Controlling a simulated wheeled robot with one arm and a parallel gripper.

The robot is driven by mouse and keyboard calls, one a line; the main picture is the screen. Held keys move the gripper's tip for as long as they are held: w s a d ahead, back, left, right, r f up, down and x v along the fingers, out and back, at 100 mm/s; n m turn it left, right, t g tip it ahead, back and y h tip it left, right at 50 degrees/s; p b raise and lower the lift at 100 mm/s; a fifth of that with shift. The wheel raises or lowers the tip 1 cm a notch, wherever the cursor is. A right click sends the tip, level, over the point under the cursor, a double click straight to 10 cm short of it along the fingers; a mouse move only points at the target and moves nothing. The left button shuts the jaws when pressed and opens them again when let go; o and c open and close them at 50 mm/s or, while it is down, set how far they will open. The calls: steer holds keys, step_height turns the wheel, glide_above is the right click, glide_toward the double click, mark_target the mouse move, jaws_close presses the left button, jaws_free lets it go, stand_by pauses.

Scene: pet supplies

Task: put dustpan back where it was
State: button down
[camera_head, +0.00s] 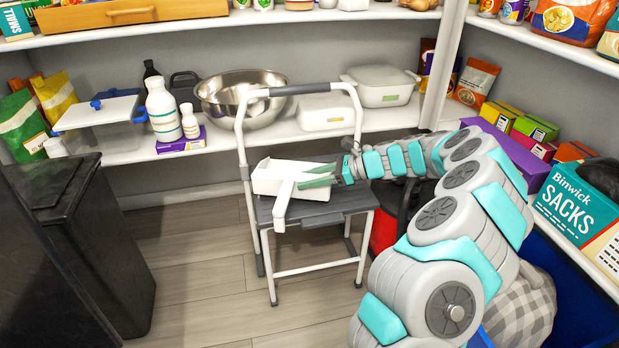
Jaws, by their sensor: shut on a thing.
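The white dustpan (268,179) is in the middle of the head view, over the grey seat of a step stool (335,208). Its pan is at the left and its pale handle (283,204) points down toward the front. My gripper (306,178) reaches in from the right and is shut on the dustpan. The fingers partly cover the dustpan's right side. I cannot tell whether the dustpan rests on the stool seat or hangs just above it.
The stool's white tube frame (241,150) rises behind the dustpan. Behind it, a shelf holds a steel bowl (233,92), lidded containers and bottles. A black bin (95,240) stands at left. Floor between bin and stool is clear. A Binwick sacks box (580,205) sits at right.

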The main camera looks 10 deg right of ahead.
steer(key=shift+f+b, duration=0.3)
steer(key=shift+f, duration=0.4)
steer(key=shift+f, duration=0.45)
steer(key=shift+c, duration=1.4)
jaws_free()
steer(key=shift+v, duration=3.9)
